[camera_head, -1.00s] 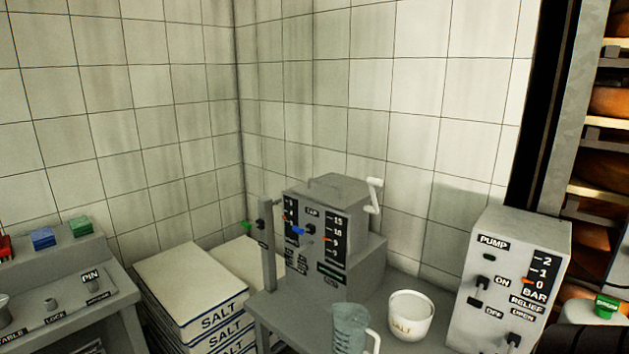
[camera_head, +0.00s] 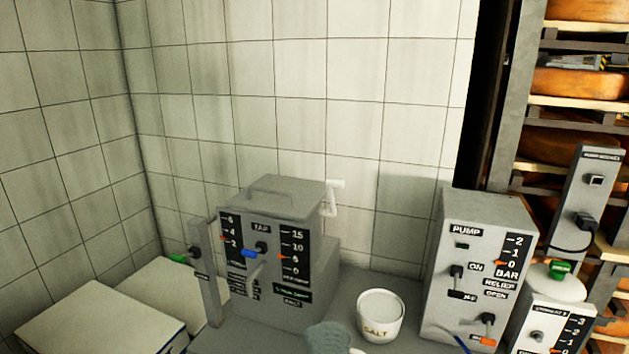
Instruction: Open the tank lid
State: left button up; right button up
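The grey tank (camera_head: 322,262) stands on the bench in the camera_head view, left of the middle. Its front carries a TAP label, a blue-tipped tap lever (camera_head: 250,253) and two black scales with red pointers. On its top is a flat grey lid (camera_head: 300,188) with a low bar handle, and the lid looks closed. A white crank-shaped handle (camera_head: 333,197) sticks up at the tank's right side. Neither of my grippers is in view.
The PUMP box (camera_head: 483,270) is farther right, beside a small gauge box (camera_head: 548,325). Cheese shelves (camera_head: 580,100) stand at far right.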

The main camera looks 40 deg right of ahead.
aim_at(287, 198)
jog(key=i+j+z, duration=0.2)
jog(key=z, duration=0.3)
jog(key=i+j+z, duration=0.45)
jog(key=k+l, duration=0.05)
jog(key=l, duration=0.05)
